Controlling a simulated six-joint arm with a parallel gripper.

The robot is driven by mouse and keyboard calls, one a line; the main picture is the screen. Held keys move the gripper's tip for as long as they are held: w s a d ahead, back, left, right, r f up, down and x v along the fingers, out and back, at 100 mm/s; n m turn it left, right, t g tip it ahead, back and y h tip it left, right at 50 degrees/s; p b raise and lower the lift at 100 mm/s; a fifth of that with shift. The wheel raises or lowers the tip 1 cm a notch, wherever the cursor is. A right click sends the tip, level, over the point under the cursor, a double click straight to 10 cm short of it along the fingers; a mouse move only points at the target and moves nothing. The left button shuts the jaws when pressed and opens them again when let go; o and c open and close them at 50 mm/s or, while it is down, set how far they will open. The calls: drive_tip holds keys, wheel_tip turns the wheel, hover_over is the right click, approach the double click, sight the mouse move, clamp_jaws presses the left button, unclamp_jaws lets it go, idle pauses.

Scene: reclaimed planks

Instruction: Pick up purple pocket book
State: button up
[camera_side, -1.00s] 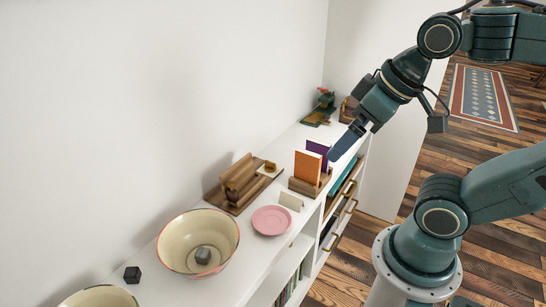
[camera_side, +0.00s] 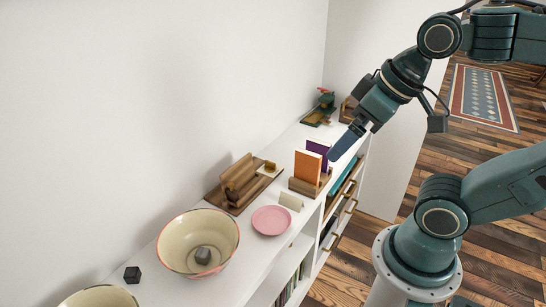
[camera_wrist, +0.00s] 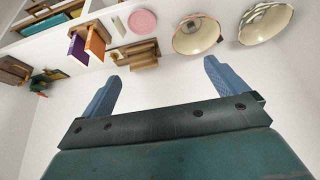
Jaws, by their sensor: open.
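The purple pocket book (camera_side: 318,149) stands upright in a small wooden holder (camera_side: 310,187) on the white shelf top. An orange book (camera_side: 307,168) stands in the same holder, in front of it in the side view and hiding part of it. In the wrist view the purple book (camera_wrist: 77,48) is at the upper left, beside the orange book (camera_wrist: 95,45). My gripper (camera_side: 337,153) is close to the purple book's right side in the side view. In the wrist view its two blue fingers (camera_wrist: 160,76) are spread wide with nothing between them.
A pink plate (camera_side: 271,220), a small cream card (camera_side: 291,201), a wooden stand (camera_side: 238,180) and a large bowl (camera_side: 180,236) are left of the holder. A green-based item (camera_side: 318,117) stands behind. White wall (camera_side: 180,90) borders the shelf.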

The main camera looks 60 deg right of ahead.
drive_tip(key=shift+o, duration=0.2)
drive_tip(key=w+d+r+m+g, duration=0.2)
drive_tip(key=w+d+m, duration=0.35)
drive_tip(key=w, duration=0.45)
drive_tip(key=m+g, duration=0.4)
drive_tip(key=m, duration=0.9)
hover_over(319, 142)
wheel_tip(319, 142, down, 20)
drive_tip(key=shift+f+n, duration=0.1)
drive_tip(key=shift+n, duration=0.15)
drive_tip(key=shift+f, duration=4.25)
